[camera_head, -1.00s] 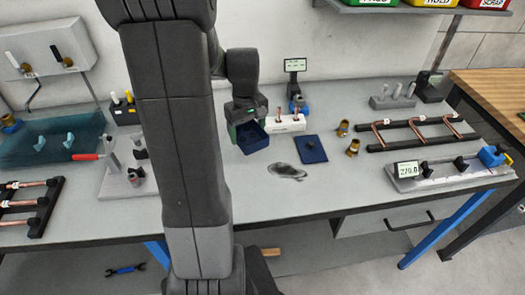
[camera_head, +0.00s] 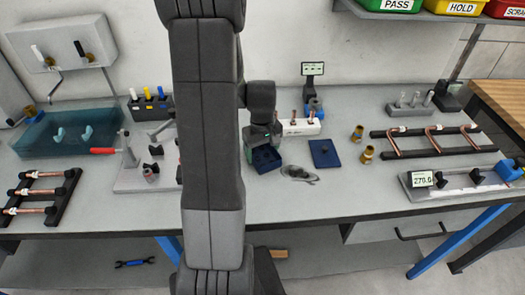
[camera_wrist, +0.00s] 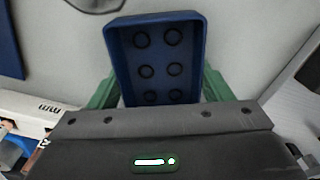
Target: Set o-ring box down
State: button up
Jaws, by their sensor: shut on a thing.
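The o-ring box (camera_head: 266,160) is a small dark blue open box on the grey bench, left of a flat dark blue lid (camera_head: 325,153). In the wrist view the box (camera_wrist: 157,57) shows several black o-rings on its floor. My gripper (camera_head: 258,146) is shut on the box, with a green finger on each side of it in the wrist view (camera_wrist: 157,88). The box looks level and at or very near the bench top. I cannot tell whether its underside touches. My arm hides part of the bench behind it.
A dark grey patch (camera_head: 299,173) lies just right of the box. A white block with copper tubes (camera_head: 301,127) stands behind. A clamp fixture (camera_head: 150,172) stands left. Bench in front is clear.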

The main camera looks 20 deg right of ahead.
aim_at(262, 158)
jog(key=o, duration=1)
notch_tip(262, 158, up, 12)
jog(key=shift+r, duration=0.2)
jog(key=shift+f, duration=0.15)
